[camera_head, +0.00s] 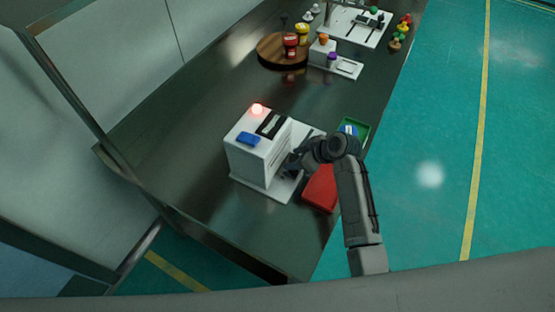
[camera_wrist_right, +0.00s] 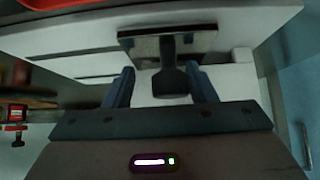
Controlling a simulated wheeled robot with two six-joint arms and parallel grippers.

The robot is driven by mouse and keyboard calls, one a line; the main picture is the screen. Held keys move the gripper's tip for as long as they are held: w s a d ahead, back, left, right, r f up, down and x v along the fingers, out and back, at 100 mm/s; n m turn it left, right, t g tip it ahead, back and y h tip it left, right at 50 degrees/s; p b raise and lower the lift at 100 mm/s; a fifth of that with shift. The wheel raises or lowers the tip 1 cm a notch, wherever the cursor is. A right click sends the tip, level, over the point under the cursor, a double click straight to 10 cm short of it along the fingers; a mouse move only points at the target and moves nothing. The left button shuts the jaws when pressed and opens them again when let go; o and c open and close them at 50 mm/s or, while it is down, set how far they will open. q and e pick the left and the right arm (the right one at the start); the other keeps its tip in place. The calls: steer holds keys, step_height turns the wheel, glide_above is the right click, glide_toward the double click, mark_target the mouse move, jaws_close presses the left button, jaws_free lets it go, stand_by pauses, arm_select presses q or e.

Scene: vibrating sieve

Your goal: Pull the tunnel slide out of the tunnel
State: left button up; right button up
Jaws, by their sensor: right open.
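The white machine (camera_head: 262,150) with the tunnel stands on the dark table, with a red light and a blue block on top. My right gripper (camera_head: 291,165) is at the machine's right side. In the right wrist view my right gripper (camera_wrist_right: 162,82) is open. A dark handle (camera_wrist_right: 172,80) on a grey plate (camera_wrist_right: 140,42), which looks like the tunnel slide's front, shows between its two fingers. I see a gap between the handle and each finger. The tunnel's inside is hidden. My left gripper is not in view.
A red tray (camera_head: 320,188) and a green bin (camera_head: 362,128) with something blue in it lie close to my right arm. A round wooden board (camera_head: 268,50) and white stands are farther back. The table left of the machine is clear.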

steer(key=shift+w+d+b, duration=0.35)
steer(key=shift+w+d, duration=0.25)
steer(key=shift+w, duration=0.25)
steer(key=shift+w+d+b, duration=0.3)
steer(key=shift+w+d, duration=0.25)
steer(key=shift+w, duration=0.35)
steer(key=shift+w+d+b, duration=0.35)
steer(key=shift+w+d, duration=0.25)
steer(key=shift+w, duration=0.25)
steer(key=shift+w+d+b, duration=0.5)
steer(key=shift+w+d, duration=0.1)
steer(key=shift+w, duration=0.3)
steer(key=shift+w+d+b, duration=0.45)
steer(key=shift+w+d, duration=0.15)
steer(key=shift+w, duration=0.3)
steer(key=shift+w+d+b, duration=0.5)
steer(key=shift+w+d, duration=0.1)
steer(key=shift+w, duration=0.3)
steer(key=shift+s, duration=0.1)
steer(key=o, duration=1.1)
steer(key=p+v, duration=0.7)
steer(key=v, duration=0.2)
steer(key=shift+f, duration=0.1)
